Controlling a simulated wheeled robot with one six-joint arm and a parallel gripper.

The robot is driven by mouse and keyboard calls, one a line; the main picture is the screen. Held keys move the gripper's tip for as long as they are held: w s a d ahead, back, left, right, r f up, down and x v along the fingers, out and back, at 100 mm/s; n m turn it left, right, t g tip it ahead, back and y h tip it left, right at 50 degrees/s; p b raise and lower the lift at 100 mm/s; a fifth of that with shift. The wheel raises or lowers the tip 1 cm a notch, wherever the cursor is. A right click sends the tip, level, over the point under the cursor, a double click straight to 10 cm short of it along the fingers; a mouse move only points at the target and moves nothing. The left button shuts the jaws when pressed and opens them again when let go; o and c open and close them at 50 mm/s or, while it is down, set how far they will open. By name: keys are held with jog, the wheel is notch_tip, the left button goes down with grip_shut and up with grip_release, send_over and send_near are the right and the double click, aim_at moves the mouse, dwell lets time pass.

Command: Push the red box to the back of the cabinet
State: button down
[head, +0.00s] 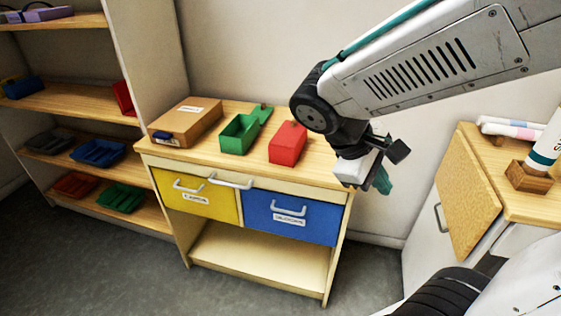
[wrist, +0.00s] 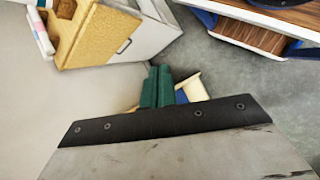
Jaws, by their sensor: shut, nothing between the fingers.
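The red box (head: 288,143) sits on the wooden top of the cabinet (head: 320,172), toward the right part of the top and near its front edge. My gripper (head: 382,182) hangs to the right of the cabinet top, apart from the red box. Its green fingers are together and empty, and they also show in the wrist view (wrist: 157,88). The red box is not visible in the wrist view; only a small part of the cabinet shows behind the fingers.
A green tray (head: 240,133) stands left of the red box, and a brown carton (head: 186,122) farther left. The cabinet has a yellow drawer (head: 196,196) and a blue drawer (head: 290,217). A shelf with bins (head: 97,152) is at left. Another cabinet (head: 465,190) stands at right.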

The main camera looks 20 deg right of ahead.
jog(key=w+f+n+t+h, duration=0.2)
jog(key=w+f+n+h, duration=0.1)
jog(key=w+n+h, duration=0.5)
jog(key=n+t+y, duration=0.4)
jog(key=n+t, duration=1)
jog(key=n, duration=0.1)
send_near(281, 154)
jog(key=x, duration=0.7)
jog(key=shift+s, duration=0.1)
